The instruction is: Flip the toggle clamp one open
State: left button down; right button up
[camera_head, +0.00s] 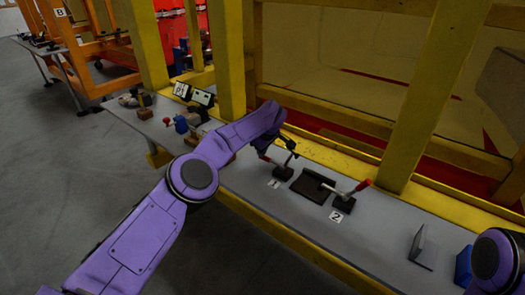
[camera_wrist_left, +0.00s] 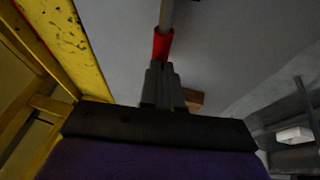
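Toggle clamp one (camera_head: 284,172) stands on the grey table behind the label "1" (camera_head: 273,184), with a metal lever and a red-tipped handle. My left gripper (camera_head: 268,150) is at this handle, partly hidden by its own wrist in the head view. In the left wrist view, the fingers (camera_wrist_left: 162,70) are close together at the end of the red handle (camera_wrist_left: 162,44), and they look shut on it. The metal rod runs on from the red grip. My right gripper is not in view; only a purple part of my right arm shows at the lower right.
Toggle clamp two (camera_head: 343,200), with a red-tipped handle, stands right of a dark plate (camera_head: 313,186). A dark upright bracket (camera_head: 421,248) and a blue bin (camera_head: 464,266) are at the right. Yellow posts (camera_head: 428,90) and rails rise behind the table.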

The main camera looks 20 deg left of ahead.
pick_arm(q)
jog(key=shift+s+f, duration=0.1)
jog(key=shift+f, duration=0.2)
notch_tip(320, 180, up, 14)
jog(key=s+a+p, duration=0.1)
jog(key=s, duration=0.1)
jog(key=shift+s+r, duration=0.2)
jog(key=shift+s, duration=0.05)
jog(key=shift+w+f, duration=0.1)
